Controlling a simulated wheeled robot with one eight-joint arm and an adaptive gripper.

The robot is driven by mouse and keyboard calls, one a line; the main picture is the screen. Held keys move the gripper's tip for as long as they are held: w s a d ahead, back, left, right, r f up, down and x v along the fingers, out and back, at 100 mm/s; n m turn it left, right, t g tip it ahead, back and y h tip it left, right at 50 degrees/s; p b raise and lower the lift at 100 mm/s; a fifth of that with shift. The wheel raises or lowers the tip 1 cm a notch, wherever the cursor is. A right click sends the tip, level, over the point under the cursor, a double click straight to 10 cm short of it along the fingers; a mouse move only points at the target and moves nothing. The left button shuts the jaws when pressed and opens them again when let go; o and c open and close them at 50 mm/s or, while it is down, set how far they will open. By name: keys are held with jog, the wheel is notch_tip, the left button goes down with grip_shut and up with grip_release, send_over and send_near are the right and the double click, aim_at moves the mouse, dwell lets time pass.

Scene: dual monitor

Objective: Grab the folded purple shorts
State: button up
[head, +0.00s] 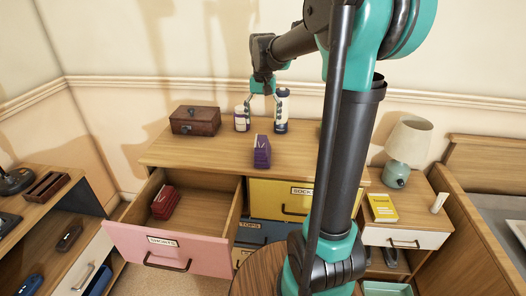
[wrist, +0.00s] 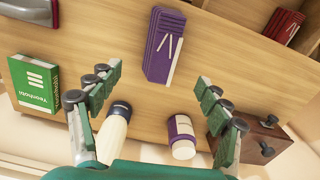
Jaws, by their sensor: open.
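The folded purple shorts (head: 262,152) stand as a narrow stack on the dresser top near its front edge. They also show in the wrist view (wrist: 160,48), at the upper middle, with pale stripes on them. My gripper (head: 262,101) is open and empty above the rear part of the dresser top. In the wrist view my gripper's fingers (wrist: 160,80) are spread wide, with the shorts beyond the fingertips and apart from them.
A purple-and-white jar (head: 241,119) and a white bottle (head: 282,112) stand near my gripper. A wooden chest (head: 195,121) is left, and a green box (wrist: 35,85) shows in the wrist view. The pink drawer (head: 168,249) is open with folded red clothes (head: 164,202) inside.

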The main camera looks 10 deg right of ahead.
aim_at(263, 143)
notch_tip(263, 143, down, 12)
jog(key=shift+s+f, duration=0.1)
jog(key=shift+f, duration=0.1)
dwell(0.4)
jog(key=shift+c, duration=0.3)
jog(key=c, duration=1.3)
jog(key=shift+r, duration=0.1)
